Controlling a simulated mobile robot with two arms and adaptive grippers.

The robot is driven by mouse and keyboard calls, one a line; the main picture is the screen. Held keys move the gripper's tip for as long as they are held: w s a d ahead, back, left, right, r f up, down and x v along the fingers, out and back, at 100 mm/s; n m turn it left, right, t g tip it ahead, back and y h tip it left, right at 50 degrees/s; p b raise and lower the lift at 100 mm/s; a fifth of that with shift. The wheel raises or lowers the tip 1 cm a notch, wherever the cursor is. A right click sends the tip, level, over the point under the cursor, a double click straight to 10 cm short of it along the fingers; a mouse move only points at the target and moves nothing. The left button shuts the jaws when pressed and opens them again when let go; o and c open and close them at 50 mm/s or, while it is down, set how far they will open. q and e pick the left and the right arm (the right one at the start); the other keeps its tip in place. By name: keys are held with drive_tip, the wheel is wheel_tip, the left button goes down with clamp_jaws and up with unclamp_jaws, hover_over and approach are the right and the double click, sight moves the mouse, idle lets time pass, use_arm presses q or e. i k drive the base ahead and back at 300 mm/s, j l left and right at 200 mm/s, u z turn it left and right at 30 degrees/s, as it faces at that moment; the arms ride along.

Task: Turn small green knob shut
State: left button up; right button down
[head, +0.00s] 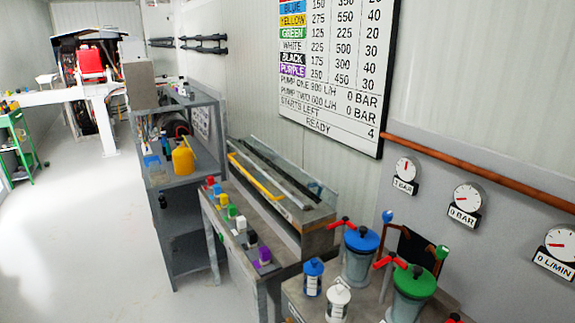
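A small green knob (442,252) shows at the right, beyond a pump with a large green lid (414,281) and a red handle. Its turn position is too small to tell. Another small green piece (231,211) sits in a row of coloured pieces on the grey bench, so I cannot tell from this view alone which one the task names. A small blue knob (388,216) stands left of the green knob at the right. Neither of my grippers is in view.
A blue-lidded pump (361,240) and blue and white canisters (337,301) stand beside the green-lidded pump. Wall gauges (465,199) hang under a copper pipe (480,171). Grey shelves (183,180) stand further back. The floor at left (90,240) is clear.

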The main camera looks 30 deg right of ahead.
sight(442, 253)
drive_tip(key=z, duration=2.2)
